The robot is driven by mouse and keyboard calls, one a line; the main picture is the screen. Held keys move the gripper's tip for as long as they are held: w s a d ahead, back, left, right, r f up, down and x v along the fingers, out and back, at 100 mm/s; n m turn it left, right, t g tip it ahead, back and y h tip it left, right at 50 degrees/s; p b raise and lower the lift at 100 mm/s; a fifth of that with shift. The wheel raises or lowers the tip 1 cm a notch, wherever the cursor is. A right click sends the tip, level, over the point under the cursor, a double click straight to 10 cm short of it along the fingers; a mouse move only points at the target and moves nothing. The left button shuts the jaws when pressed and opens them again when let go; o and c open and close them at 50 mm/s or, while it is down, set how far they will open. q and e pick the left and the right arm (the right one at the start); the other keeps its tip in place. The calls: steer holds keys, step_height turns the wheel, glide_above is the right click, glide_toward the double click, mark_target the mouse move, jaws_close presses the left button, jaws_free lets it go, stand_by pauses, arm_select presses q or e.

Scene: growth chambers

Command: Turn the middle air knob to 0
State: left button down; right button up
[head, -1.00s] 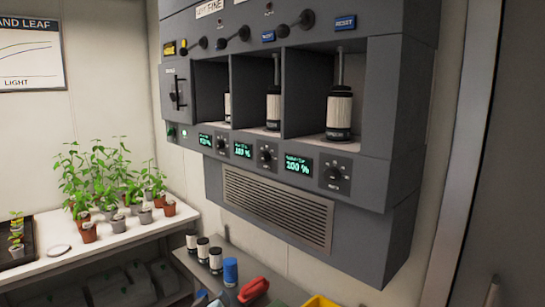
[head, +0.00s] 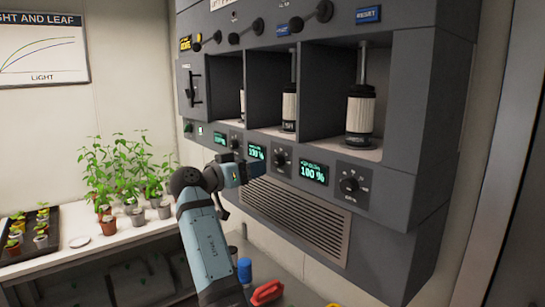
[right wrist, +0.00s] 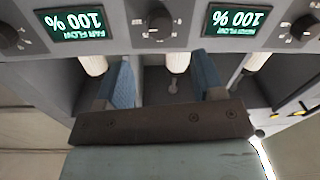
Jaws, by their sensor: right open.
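The middle air knob (head: 281,158) is a dark round dial on the grey cabinet's front strip, right of a green display (head: 256,152) that reads about 100 %. My right gripper (head: 240,174) is in front of the strip, left of and slightly below that knob. In the upside-down right wrist view, the middle knob (right wrist: 160,22) lies beyond the blue fingers and roughly between their lines. There my right gripper (right wrist: 166,72) is open, with nothing between its fingers. It looks apart from the knob. My left gripper is not in view.
Other knobs sit to the right (head: 350,184) and left (head: 236,142). Open bays with white-and-black cylinders (head: 360,115) are above the strip, and a vent grille (head: 295,218) is below. Potted plants (head: 125,180) stand on the left bench. A red object (head: 267,292) lies low.

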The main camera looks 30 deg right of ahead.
mark_target(274, 161)
steer(key=d, duration=0.2)
steer(key=d+p, duration=0.1)
steer(key=d, duration=0.1)
steer(key=w+d+p, duration=0.1)
steer(key=d, duration=0.1)
steer(key=shift+d, duration=0.85)
steer(key=c, duration=0.9)
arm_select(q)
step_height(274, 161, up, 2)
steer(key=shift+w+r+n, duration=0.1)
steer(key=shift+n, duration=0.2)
